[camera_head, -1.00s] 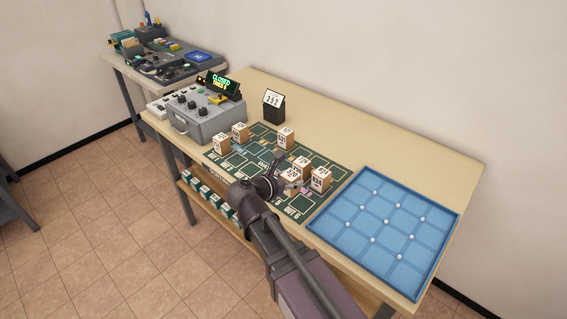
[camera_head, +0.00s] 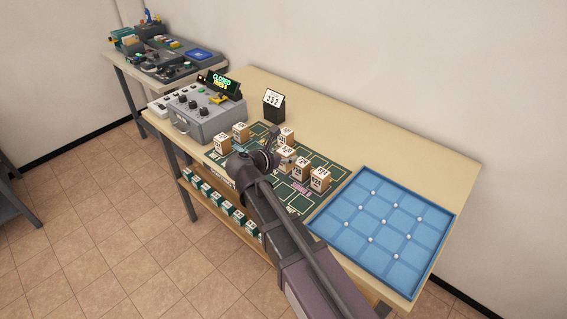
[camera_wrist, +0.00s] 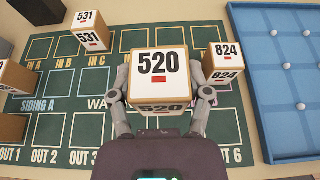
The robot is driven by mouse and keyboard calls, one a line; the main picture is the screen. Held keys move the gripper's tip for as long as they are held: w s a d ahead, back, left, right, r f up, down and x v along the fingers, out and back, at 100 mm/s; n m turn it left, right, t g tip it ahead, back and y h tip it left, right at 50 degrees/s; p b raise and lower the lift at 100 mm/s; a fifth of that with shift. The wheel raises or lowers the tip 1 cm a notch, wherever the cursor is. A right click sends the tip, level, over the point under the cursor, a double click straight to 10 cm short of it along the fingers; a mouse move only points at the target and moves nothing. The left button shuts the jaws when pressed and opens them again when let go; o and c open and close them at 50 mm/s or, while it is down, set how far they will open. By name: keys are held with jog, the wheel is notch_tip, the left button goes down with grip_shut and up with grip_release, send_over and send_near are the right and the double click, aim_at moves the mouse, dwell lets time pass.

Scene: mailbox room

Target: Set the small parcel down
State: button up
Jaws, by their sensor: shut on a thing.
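My gripper (camera_wrist: 162,108) is shut on the small parcel (camera_wrist: 157,65), a tan box with a white label reading 520. One finger is on each side of it. The parcel is upright and looks much larger than its neighbours in the wrist view, so it seems held above the dark green mat (camera_wrist: 70,132). In the head view the held parcel (camera_head: 285,154) shows just beyond my gripper (camera_head: 275,158), over the mat's middle. The mat under the parcel is hidden.
Parcel 531 (camera_wrist: 88,32) stands behind left, parcel 824 (camera_wrist: 223,61) to the right. Another parcel (camera_head: 301,169) stands close by, and two (camera_head: 222,143) at the mat's left. The blue tray (camera_head: 334,233) is empty of parcels. A grey control box (camera_head: 208,122) stands left.

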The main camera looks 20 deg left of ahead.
jog(key=w+a+r+p, duration=0.2)
jog(key=w+a, duration=0.1)
jog(key=w, duration=0.4)
jog(key=shift+w+r, duration=0.3)
jog(key=shift+r, duration=0.05)
jog(key=shift+f, duration=0.15)
notch_tip(320, 180, down, 6)
jog(key=b, duration=0.6)
jog(key=shift+f+b, duration=1.9)
jog(key=shift+b, duration=0.15)
jog(key=shift+f, duration=0.1)
jog(key=o, duration=1.2)
